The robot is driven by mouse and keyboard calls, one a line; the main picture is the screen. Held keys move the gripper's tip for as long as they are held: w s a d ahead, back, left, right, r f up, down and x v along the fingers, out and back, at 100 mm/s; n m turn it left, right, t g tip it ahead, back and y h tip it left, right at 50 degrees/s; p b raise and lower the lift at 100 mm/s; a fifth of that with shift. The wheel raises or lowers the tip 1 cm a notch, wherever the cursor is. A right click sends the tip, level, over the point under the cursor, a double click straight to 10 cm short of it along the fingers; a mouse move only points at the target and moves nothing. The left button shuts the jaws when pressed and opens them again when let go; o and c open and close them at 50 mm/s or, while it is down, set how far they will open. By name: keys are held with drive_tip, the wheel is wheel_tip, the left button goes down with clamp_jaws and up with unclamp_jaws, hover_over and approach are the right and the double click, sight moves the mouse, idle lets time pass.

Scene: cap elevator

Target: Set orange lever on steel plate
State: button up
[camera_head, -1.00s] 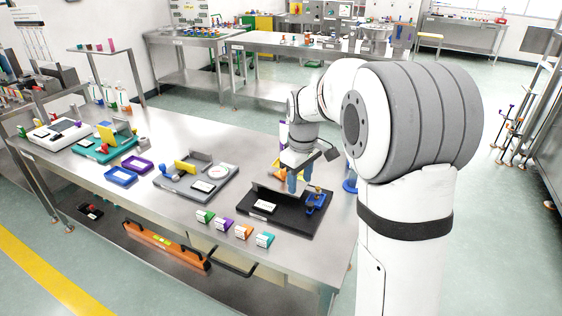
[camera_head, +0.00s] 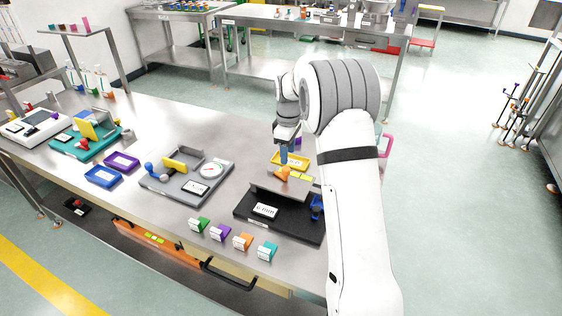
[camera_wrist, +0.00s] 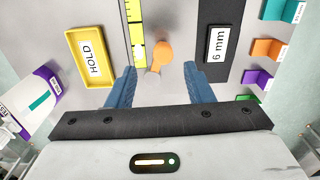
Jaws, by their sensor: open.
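The orange lever (camera_head: 283,173) appears behind the upright grey metal plate (camera_head: 281,195) of the black fixture. In the wrist view the lever (camera_wrist: 159,55) has a rounded orange end and a short paler stem. My gripper (camera_head: 285,160) is above and behind the lever. In the wrist view its two blue fingers (camera_wrist: 160,75) are spread, with the stem end in the gap between them and no finger visibly touching it. Whether that upright plate is the task's steel plate, I cannot tell.
The black fixture (camera_head: 248,220), whose 6 mm label shows in the wrist view (camera_wrist: 218,45), stands beside the lever. A yellow HOLD tray (camera_wrist: 75,62) and a yellow strip (camera_wrist: 135,25) lie opposite. A grey gauge fixture (camera_head: 165,190) and several coloured label blocks (camera_head: 242,241) stand nearby.

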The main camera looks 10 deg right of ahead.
sight(286, 168)
drive_tip(key=f, duration=0.4)
drive_tip(key=f+p, duration=0.1)
drive_tip(key=f, duration=0.1)
drive_tip(key=shift+a+f, duration=0.25)
drive_tip(key=shift+f, duration=0.05)
drive_tip(key=shift+s, duration=0.1)
clamp_jaws()
